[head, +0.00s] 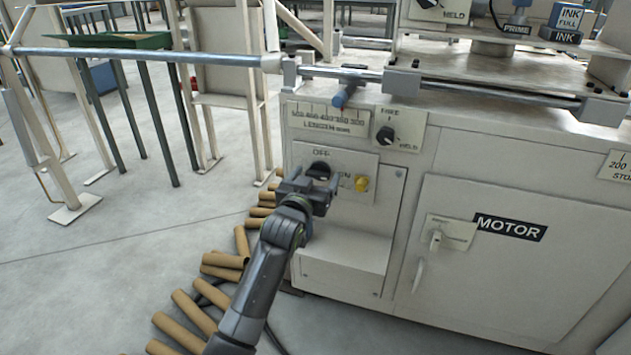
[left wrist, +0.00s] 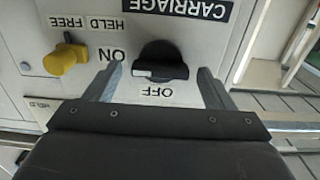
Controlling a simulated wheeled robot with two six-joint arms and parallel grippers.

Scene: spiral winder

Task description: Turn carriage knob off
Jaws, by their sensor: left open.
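The carriage knob (head: 319,170) is a black rotary knob on a pale panel at the left of the machine front, with OFF above it and ON to its right. The left wrist view shows the knob (left wrist: 160,62) upside down under the CARRIAGE label (left wrist: 195,8). Its white mark points left in that view, towards ON rather than OFF. My left gripper (head: 308,186) is in front of the knob, hiding its lower part. Its open fingers (left wrist: 160,85) lie on either side of the knob, with visible gaps. I cannot tell how deep they reach.
A yellow knob (head: 361,183) sits just right of the carriage knob, labelled HELD FREE. Above is another black knob (head: 385,135). The MOTOR door (head: 500,265) is at the right. Several cardboard tubes (head: 222,260) lie on the floor near my left arm.

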